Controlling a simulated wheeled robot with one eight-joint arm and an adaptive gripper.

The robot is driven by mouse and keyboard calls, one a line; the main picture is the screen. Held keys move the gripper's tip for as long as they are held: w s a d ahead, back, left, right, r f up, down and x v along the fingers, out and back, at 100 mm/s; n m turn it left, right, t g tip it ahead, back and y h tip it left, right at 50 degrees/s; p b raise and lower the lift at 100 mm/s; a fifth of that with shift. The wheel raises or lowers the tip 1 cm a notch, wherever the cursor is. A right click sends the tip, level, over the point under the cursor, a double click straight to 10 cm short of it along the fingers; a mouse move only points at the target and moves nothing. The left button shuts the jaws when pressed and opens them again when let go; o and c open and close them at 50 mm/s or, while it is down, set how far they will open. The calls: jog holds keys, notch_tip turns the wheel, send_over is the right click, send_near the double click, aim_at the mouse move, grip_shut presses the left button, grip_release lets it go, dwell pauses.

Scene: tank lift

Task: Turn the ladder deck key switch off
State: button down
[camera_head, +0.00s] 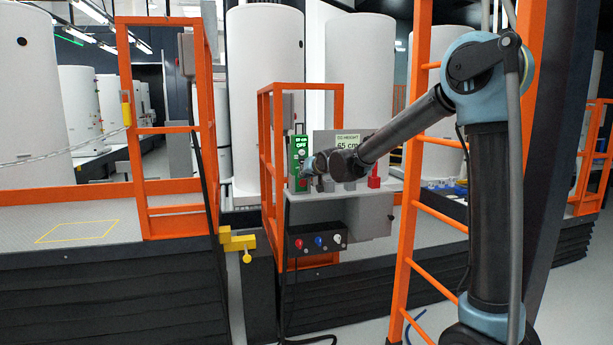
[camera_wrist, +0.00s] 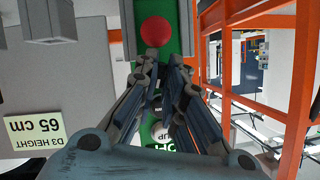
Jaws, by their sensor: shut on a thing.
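A narrow green control panel (camera_head: 300,143) with white lettering stands upright on the grey shelf of the orange-railed deck. In the wrist view the green panel (camera_wrist: 182,18) is upside down, with a round red button (camera_wrist: 157,30) just beyond my fingertips and partly covered "UP" lettering between the fingers. My gripper (camera_head: 308,170) is at the lower part of the panel. In the wrist view my gripper (camera_wrist: 162,62) has its fingers close together, shut on the key switch. The key itself is hidden by the fingers, so its angle cannot be told.
A sign reading "D3 HEIGHT 65 cm" (camera_wrist: 35,132) is beside the panel. A red block (camera_head: 374,177) sits on the shelf to the right. Below is a dark box (camera_head: 317,240) with coloured fittings. Orange rails (camera_head: 266,150) stand close left, and an orange ladder (camera_head: 403,250) is near my arm.

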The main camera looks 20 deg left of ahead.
jog(key=shift+w+n+t+h, duration=0.1)
jog(key=shift+n+t+h, duration=0.3)
jog(key=shift+n+h, duration=0.45)
jog(key=shift+d+n, duration=0.1)
jog(key=shift+n, duration=0.25)
jog(key=c, duration=1.7)
grip_release()
jog(key=v, duration=1.1)
jog(key=shift+s+d, duration=0.3)
jog(key=shift+s, duration=0.05)
